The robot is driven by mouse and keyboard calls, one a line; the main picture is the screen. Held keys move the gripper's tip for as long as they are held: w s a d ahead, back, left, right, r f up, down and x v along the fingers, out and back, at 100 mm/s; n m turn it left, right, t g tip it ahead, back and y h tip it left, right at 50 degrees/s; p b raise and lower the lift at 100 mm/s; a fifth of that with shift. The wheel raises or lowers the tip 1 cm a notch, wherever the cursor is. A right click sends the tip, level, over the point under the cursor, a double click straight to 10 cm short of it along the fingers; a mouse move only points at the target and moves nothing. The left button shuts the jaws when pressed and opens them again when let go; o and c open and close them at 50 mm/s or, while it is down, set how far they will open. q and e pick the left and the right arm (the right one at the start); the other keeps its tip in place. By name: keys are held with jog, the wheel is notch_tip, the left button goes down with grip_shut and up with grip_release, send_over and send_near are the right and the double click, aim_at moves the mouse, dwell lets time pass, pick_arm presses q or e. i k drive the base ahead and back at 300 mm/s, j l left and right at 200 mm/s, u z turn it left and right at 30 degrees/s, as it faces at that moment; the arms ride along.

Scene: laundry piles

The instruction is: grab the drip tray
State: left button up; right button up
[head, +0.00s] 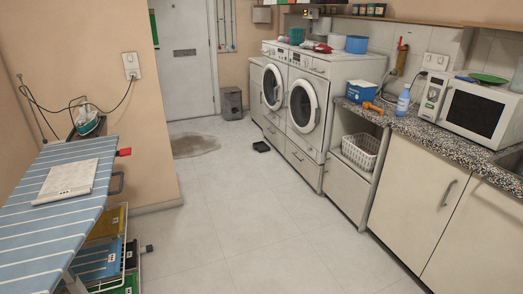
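A small, shallow black tray (261,146), which looks like the drip tray, lies flat on the tiled floor. It is just in front of the left washing machine (272,90), a little apart from it. Neither of my grippers is in the head view. Nothing stands between me and the tray along the floor.
A striped ironing board (35,225) with a folded cloth (68,180) and an iron (88,122) is at left, above coloured bins (100,262). A counter (450,146) with a microwave (475,108) runs along the right. The middle floor is clear.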

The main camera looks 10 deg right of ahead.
aim_at(260, 146)
jog(key=i+l, duration=0.1)
jog(key=i, duration=0.15)
jog(key=i+l, duration=0.1)
jog(key=i, duration=0.45)
jog(key=i+l+u, duration=0.1)
jog(key=i, duration=0.4)
jog(key=i+l, duration=0.15)
jog(key=i, duration=0.4)
jog(key=i+l+u, duration=0.15)
jog(key=i, duration=0.35)
jog(key=i+z, duration=0.1)
jog(key=i, duration=0.5)
jog(key=i+j+z, duration=0.15)
jog(key=i, duration=0.4)
jog(key=i+j+z, duration=0.1)
jog(key=i, duration=0.5)
jog(key=i+j+z, duration=0.15)
jog(key=i, duration=0.45)
